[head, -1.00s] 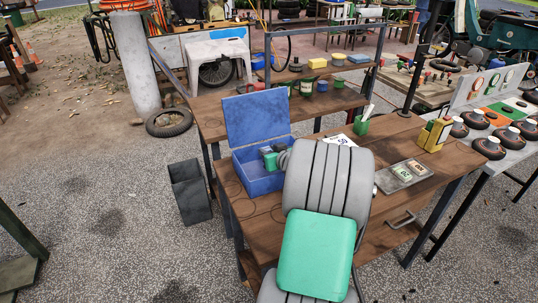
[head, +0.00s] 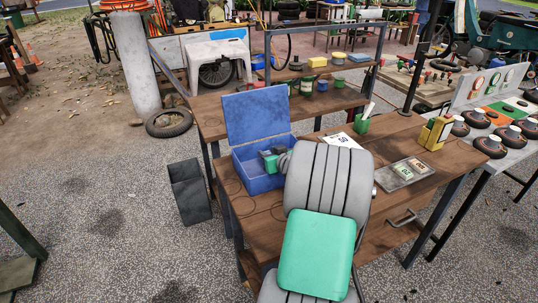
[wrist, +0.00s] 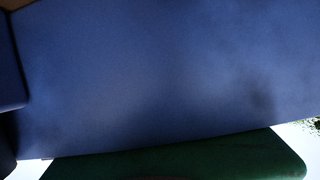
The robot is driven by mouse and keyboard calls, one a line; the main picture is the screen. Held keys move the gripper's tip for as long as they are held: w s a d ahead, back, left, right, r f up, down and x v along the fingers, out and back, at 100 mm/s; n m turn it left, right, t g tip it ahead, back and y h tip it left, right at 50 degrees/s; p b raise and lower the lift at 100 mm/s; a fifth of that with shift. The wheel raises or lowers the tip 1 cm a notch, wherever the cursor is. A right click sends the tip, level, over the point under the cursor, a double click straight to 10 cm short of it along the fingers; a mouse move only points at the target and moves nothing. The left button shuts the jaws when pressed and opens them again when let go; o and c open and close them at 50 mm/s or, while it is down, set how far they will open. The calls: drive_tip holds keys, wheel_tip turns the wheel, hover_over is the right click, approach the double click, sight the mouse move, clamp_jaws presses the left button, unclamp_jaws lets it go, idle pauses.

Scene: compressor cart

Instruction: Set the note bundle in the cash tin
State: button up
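The blue cash tin (head: 262,184) stands on the wooden table with its lid (head: 257,115) raised at the back. The green and dark end of my arm, with my gripper (head: 268,162), is low over or inside the tin. My grey arm hides the tin's right side. Its fingers cannot be made out. In the wrist view, a blue surface (wrist: 160,75), likely the tin, fills most of the picture at close range. A dark green shape (wrist: 180,160) runs along the bottom, and I cannot tell what it is. I cannot identify the note bundle in or near my gripper.
A white card marked 50 (head: 343,140) lies behind my arm. A grey tray (head: 390,186) with two small note-like items lies to the right. Bare wood shows at the table's front right.

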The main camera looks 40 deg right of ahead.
drive_tip(key=o, duration=0.3)
drive_tip(key=shift+s+a+f, duration=0.1)
drive_tip(key=shift+s+f, duration=0.05)
drive_tip(key=shift+f, duration=0.35)
drive_tip(key=shift+s+a+f, duration=0.1)
drive_tip(key=shift+f, duration=0.4)
drive_tip(key=shift+o, duration=0.2)
drive_tip(key=shift+r+p, duration=0.25)
drive_tip(key=shift+p, duration=0.05)
drive_tip(key=v, duration=0.3)
drive_tip(key=r+v, duration=0.1)
drive_tip(key=v, duration=0.7)
drive_tip(key=shift+d+r, duration=0.25)
drive_tip(key=shift+r, duration=0.05)
drive_tip(key=shift+s+a+r, duration=0.2)
